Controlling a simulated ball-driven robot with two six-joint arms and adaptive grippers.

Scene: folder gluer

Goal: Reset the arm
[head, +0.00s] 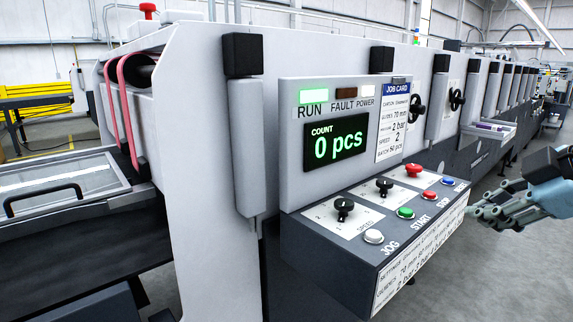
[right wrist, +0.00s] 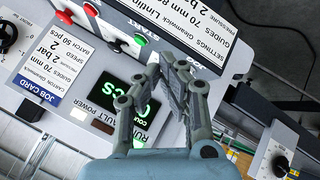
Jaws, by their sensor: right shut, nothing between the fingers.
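My right gripper (head: 482,212) is at the right of the head view, just right of the control panel (head: 350,235), with free air around it. In the right wrist view its fingers (right wrist: 172,75) are closed together with nothing between them, in front of the panel. The panel carries a white JOG button (head: 373,236), a green START button (head: 405,213), a red button (head: 428,196), a blue button (head: 447,181), a red mushroom button (head: 412,170) and two black knobs. The display (head: 336,140) reads 0 pcs and the green RUN lamp (head: 313,97) is lit. My left gripper is not in view.
The grey machine (head: 215,150) fills the middle and runs back to the right. A job card (head: 393,120) hangs beside the display. A clear-topped cover with a black handle (head: 45,192) is at the left. Open grey floor (head: 510,270) lies at the right.

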